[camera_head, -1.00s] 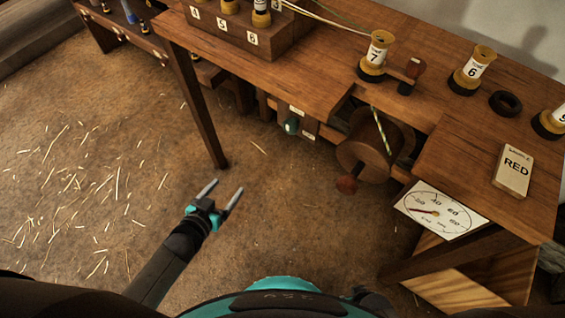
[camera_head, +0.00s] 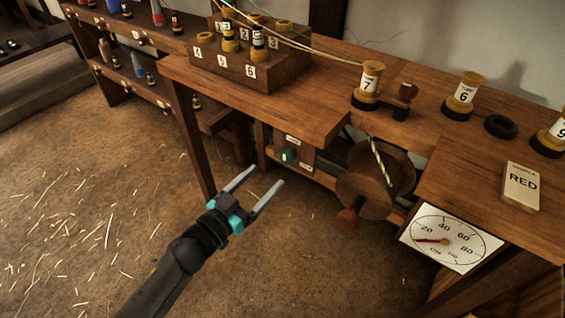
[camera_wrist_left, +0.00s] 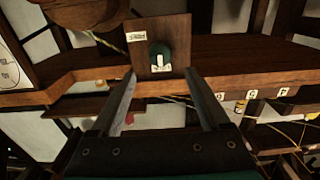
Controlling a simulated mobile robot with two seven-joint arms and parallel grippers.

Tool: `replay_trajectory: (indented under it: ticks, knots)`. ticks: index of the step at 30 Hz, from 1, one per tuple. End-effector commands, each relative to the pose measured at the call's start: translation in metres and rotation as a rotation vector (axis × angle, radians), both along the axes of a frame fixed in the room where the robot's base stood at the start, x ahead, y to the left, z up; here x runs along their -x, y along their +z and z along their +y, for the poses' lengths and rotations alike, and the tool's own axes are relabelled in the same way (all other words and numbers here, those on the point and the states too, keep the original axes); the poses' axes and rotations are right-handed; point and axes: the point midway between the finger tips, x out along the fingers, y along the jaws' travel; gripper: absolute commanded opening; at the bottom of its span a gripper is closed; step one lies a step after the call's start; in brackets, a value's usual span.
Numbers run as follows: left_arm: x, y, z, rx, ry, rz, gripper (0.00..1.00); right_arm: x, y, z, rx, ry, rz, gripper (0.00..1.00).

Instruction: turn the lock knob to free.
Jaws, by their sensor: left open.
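The lock knob (camera_head: 289,155) is a small dark teal knob on a wooden plate under the bench, with small white labels on the plate. It also shows in the left wrist view (camera_wrist_left: 158,52), with a white mark on its face. My left gripper (camera_head: 267,176) is open and empty, its two fingers pointing up toward the plate from in front and below. In the left wrist view the fingertips (camera_wrist_left: 160,74) stand apart on either side of the knob's line, with a gap left before the knob. My right gripper is out of view.
A wooden reel (camera_head: 374,180) with a crank handle (camera_head: 348,217) hangs right of the knob. A dial (camera_head: 445,240) is further right. A bench leg (camera_head: 190,145) stands left of my gripper. Spools and a RED card (camera_head: 521,186) sit on the bench (camera_head: 425,105).

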Motion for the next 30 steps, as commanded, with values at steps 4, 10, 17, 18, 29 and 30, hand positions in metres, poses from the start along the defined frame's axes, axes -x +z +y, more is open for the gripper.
replay_trajectory:
  ticks: [4,10,17,18,29,30]
  knots:
    - [-0.020,0.000,-0.014,0.000,0.000,-0.004,0.79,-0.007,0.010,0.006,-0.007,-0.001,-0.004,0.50]
    - [-0.041,-0.001,-0.030,0.001,0.000,-0.002,0.79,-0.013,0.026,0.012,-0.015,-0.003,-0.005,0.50]
    - [-0.060,-0.001,-0.043,0.000,0.001,-0.001,0.79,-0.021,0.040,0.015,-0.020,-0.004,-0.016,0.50]
    - [-0.062,-0.001,-0.045,0.001,0.001,-0.001,0.79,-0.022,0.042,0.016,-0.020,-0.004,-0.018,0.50]
    - [-0.066,0.000,-0.048,-0.001,0.001,0.000,0.79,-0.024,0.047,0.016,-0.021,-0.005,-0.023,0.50]
    - [-0.066,0.000,-0.048,-0.001,0.001,0.000,0.79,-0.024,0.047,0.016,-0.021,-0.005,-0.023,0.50]
